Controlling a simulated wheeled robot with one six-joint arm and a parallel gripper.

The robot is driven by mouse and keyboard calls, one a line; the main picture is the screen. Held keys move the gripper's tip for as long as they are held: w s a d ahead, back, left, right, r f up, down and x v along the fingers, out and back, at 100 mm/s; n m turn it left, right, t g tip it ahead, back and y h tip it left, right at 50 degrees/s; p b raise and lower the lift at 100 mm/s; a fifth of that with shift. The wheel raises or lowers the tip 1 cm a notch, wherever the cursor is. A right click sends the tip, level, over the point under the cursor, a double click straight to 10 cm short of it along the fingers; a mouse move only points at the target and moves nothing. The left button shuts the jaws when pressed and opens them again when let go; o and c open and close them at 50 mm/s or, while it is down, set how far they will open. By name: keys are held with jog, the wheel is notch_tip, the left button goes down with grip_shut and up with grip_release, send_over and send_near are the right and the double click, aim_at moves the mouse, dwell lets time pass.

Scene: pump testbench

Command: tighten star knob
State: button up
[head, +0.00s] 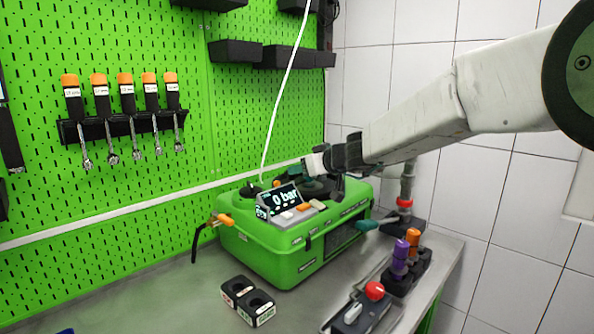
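The green pump test unit (283,262) stands on the grey bench, its tilted display reading "0 bar" (279,198). My arm reaches in from the right, and my gripper (298,172) is over the back of the unit's top, just behind the display. A dark round part (318,187) on the unit's top lies under the gripper and is partly hidden. I cannot tell for sure whether it is the star knob, or whether the gripper touches it. The fingers are small and partly hidden, so their opening does not show.
A black two-hole holder (248,300) stands in front of the unit. A box with a red knob (374,291) and a rack with purple (400,256) and orange (413,238) parts are to the right. A white hose (283,90) hangs down to the unit.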

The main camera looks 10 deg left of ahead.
jog(key=shift+s+d+r, duration=0.15)
jog(key=shift+s+d, duration=0.2)
jog(key=a+r+n+g, duration=0.1)
jog(key=a, duration=0.1)
jog(key=a+r+n+g, duration=0.1)
jog(key=a+r+g, duration=0.1)
jog(key=a, duration=0.1)
jog(key=a+r+n+g+y, duration=0.1)
jog(key=a+g, duration=0.1)
jog(key=a, duration=0.1)
jog(key=shift+r, duration=0.3)
jog(key=shift+s+a+g+h, duration=0.1)
jog(key=shift+a+g+h, duration=0.05)
jog(key=shift+g+h, duration=0.35)
jog(key=w+d+m+h, duration=0.3)
jog(key=d+h, duration=0.3)
jog(key=h, duration=0.1)
jog(key=x, duration=0.7)
jog(key=shift+s+a, duration=0.1)
jog(key=shift+a, duration=0.3)
